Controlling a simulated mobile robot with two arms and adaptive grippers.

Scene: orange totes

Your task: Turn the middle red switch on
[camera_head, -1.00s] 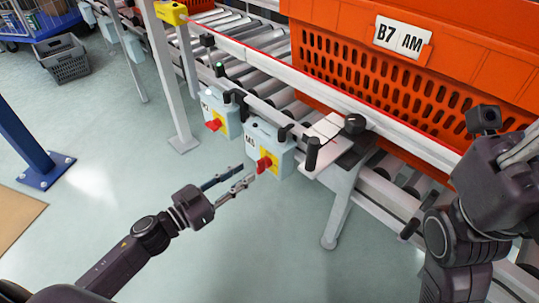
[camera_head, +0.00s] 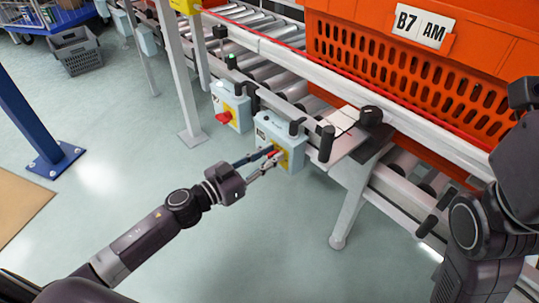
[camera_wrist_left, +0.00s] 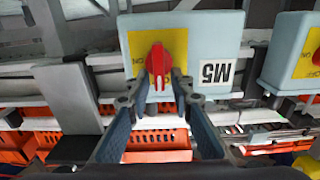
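A pale blue switch box (camera_head: 291,136) hangs under the conveyor's side, with a red switch (camera_head: 273,152) on a yellow plate. In the left wrist view, this box (camera_wrist_left: 205,40) is labelled M5, and its red switch (camera_wrist_left: 158,62) points up and down in the picture. My left gripper (camera_head: 262,162) is at the switch. In the left wrist view its open fingers (camera_wrist_left: 158,80) lie one on each side of the switch's lower end, with no clear grip; contact cannot be told. My right arm shows at the right edge; its gripper is out of view.
A second switch box (camera_head: 232,106) with a red switch (camera_head: 223,117) hangs to the left. An orange tote (camera_head: 400,60) stands on the roller conveyor. A conveyor leg (camera_head: 350,205) stands right of my left gripper. Floor in front is clear.

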